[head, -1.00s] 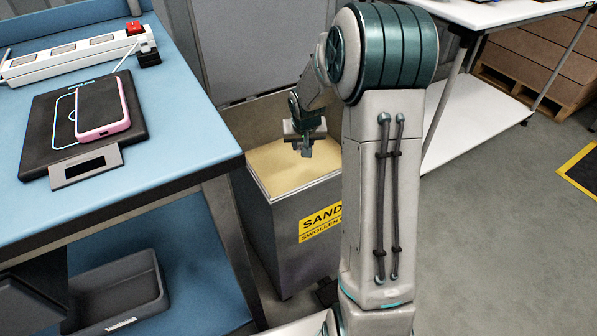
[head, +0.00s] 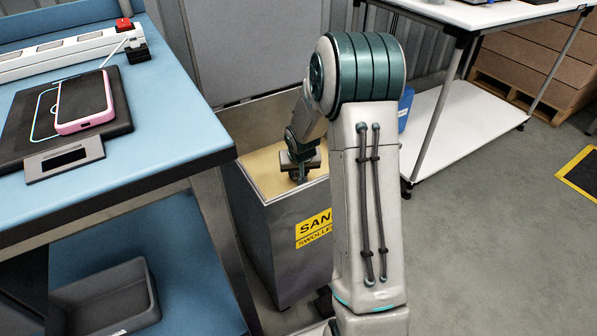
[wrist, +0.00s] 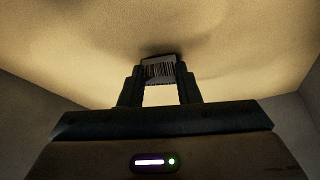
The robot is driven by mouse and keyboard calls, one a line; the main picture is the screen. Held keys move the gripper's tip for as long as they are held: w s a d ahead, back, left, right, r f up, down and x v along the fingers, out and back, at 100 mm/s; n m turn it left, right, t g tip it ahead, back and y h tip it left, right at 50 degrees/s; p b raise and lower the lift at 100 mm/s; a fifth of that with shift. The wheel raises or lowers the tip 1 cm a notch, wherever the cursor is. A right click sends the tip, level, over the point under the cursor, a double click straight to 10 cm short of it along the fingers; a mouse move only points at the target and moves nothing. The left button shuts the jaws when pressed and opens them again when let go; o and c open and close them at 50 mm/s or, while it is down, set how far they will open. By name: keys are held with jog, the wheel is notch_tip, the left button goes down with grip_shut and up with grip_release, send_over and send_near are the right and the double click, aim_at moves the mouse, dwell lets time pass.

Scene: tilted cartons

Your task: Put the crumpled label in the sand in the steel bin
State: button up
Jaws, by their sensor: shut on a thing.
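The steel bin (head: 268,226) stands on the floor beside the blue bench, with a yellow label reading "SAN…" on its front. Pale sand (head: 262,172) fills it near the rim; it also shows in the wrist view (wrist: 80,50). My gripper (head: 300,178) is down inside the bin's opening. In the wrist view my gripper (wrist: 160,80) is shut on the crumpled label (wrist: 159,69), a small whitish piece with dark barcode stripes. The label is between the fingertips, close to the sand; I cannot tell whether it touches. In the head view the label is hidden.
The blue bench (head: 175,115) at left carries a pink-edged phone (head: 85,103) on a black pad and a white power strip (head: 60,60). A grey tray (head: 105,298) sits on its lower shelf. A white table (head: 480,15) stands at upper right.

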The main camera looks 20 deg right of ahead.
jog(key=shift+f, duration=0.25)
jog(key=o, duration=0.9)
jog(key=shift+r, duration=0.1)
jog(key=shift+s+r, duration=0.1)
jog(key=shift+r, duration=0.4)
jog(key=p+v, duration=0.4)
jog(key=v, duration=0.7)
jog(key=shift+s+r, duration=0.1)
